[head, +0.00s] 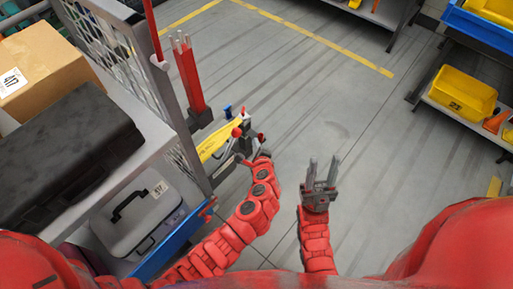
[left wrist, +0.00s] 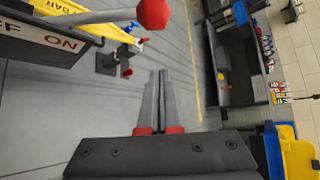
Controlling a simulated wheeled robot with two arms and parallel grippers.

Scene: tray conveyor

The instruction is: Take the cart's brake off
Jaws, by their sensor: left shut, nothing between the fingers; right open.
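In the left wrist view the brake lever is a grey rod (left wrist: 95,17) with a red knob (left wrist: 152,14). It crosses the upper left beside a white plate (left wrist: 55,40) on the cart that reads "ON" and part of "OFF". In the head view a red knob (head: 237,132) shows beside the cart's mesh end (head: 118,45). My left gripper (head: 248,146) is close to it, partly hidden by its arm. The left wrist view shows its fingers (left wrist: 161,73) shut and empty, apart from the knob in the picture. My right gripper (head: 319,163) is open and empty over the floor.
A yellow bar (head: 222,137) runs beside the knob. The cart carries a cardboard box (head: 40,70), a black case (head: 65,150) and a grey case (head: 137,218). A shelf with a yellow bin (head: 464,92) stands at right. The middle floor is clear.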

